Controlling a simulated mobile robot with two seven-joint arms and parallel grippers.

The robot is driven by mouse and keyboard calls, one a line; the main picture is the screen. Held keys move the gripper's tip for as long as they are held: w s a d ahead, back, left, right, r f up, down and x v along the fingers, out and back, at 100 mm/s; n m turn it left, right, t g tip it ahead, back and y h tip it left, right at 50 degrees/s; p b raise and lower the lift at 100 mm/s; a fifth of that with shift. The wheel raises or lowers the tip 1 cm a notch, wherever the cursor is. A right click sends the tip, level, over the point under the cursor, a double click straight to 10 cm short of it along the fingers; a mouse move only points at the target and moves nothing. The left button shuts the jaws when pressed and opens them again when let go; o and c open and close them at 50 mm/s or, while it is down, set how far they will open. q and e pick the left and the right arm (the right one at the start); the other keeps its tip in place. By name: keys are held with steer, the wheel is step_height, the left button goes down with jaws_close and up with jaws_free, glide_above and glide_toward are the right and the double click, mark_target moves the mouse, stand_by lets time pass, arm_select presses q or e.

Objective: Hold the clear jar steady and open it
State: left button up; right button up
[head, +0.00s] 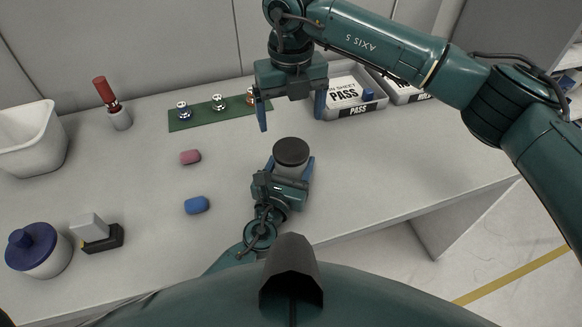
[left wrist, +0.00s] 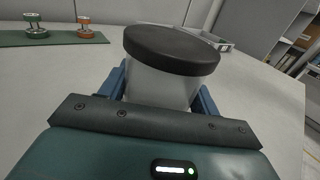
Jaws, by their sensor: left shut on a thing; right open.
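The clear jar (head: 292,170) stands upright on the table with a black lid (head: 291,151) on top. In the left wrist view the jar body (left wrist: 160,88) looks pale and translucent, and the lid (left wrist: 172,48) sits on it. My left gripper (head: 290,172) is shut on the jar body from the near side, its blue fingers on either side below the lid. My right gripper (head: 292,112) is open and empty, above and behind the jar, its blue fingers pointing down. The jar's contents cannot be made out.
A green mat (head: 195,122) with several metal weights lies behind. Table right of the jar is clear.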

mark_target(291, 149)
arm_select(q)
steer(key=c, duration=1)
arm_select(e)
steer(key=shift+m, duration=0.6)
arm_select(q)
jaws_close()
arm_select(e)
steer(key=m, duration=1.2)
steer(key=shift+f, duration=0.6)
step_height(291, 149, down, 7)
steer(key=shift+r, duration=0.1)
